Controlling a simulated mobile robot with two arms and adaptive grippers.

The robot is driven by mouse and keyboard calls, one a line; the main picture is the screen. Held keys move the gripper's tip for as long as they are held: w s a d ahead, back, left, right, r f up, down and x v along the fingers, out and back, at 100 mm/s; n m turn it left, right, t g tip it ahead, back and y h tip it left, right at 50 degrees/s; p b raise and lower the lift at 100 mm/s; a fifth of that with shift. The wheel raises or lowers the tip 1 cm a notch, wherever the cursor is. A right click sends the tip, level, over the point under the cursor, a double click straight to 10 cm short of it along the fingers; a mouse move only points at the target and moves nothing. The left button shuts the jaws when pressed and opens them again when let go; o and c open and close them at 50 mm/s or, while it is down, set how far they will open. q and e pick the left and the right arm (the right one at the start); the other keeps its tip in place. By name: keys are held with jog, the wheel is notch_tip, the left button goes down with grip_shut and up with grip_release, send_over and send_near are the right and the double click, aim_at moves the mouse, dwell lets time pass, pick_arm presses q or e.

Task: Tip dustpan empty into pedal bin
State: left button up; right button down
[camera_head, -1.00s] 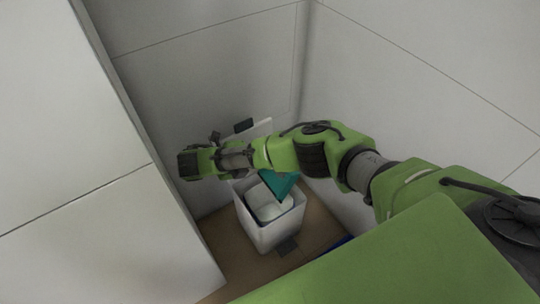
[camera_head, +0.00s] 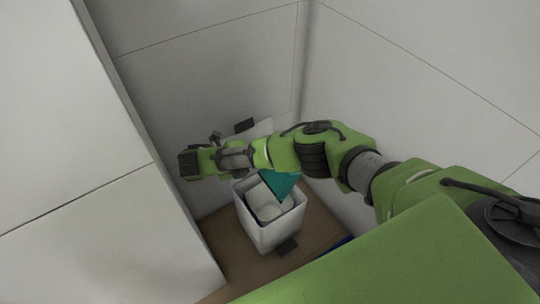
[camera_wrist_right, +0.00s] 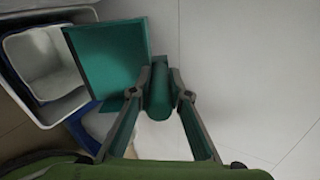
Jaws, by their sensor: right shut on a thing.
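The teal dustpan (camera_head: 281,184) hangs tilted over the opening of the white pedal bin (camera_head: 262,233). The bin stands open on the brown floor, with a pale inner bucket (camera_head: 268,207) inside. In the right wrist view, my right gripper (camera_wrist_right: 160,78) is shut on the handle of the dustpan (camera_wrist_right: 106,58), and the bin (camera_wrist_right: 84,97) is at the upper left beside the pan. In the head view my arm hides the fingers and the handle. I cannot see any debris on the pan. My left gripper is not in view.
A pale panel (camera_head: 100,235) rises close on the left. Pale walls (camera_head: 420,80) stand behind and to the right, so the bin is in a narrow corner. A dark pedal (camera_head: 287,246) is at the bin's front. Something blue (camera_head: 346,239) shows partly on the right.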

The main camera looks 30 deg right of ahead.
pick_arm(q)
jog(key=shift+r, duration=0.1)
pick_arm(e)
jog(key=shift+a, duration=0.1)
dwell(0.3)
jog(key=shift+a+r+p, duration=0.1)
jog(key=shift+p, duration=0.5)
pick_arm(q)
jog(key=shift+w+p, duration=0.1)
jog(key=shift+p, duration=0.2)
pick_arm(e)
jog(key=shift+w+d, duration=0.1)
jog(key=shift+d, duration=0.1)
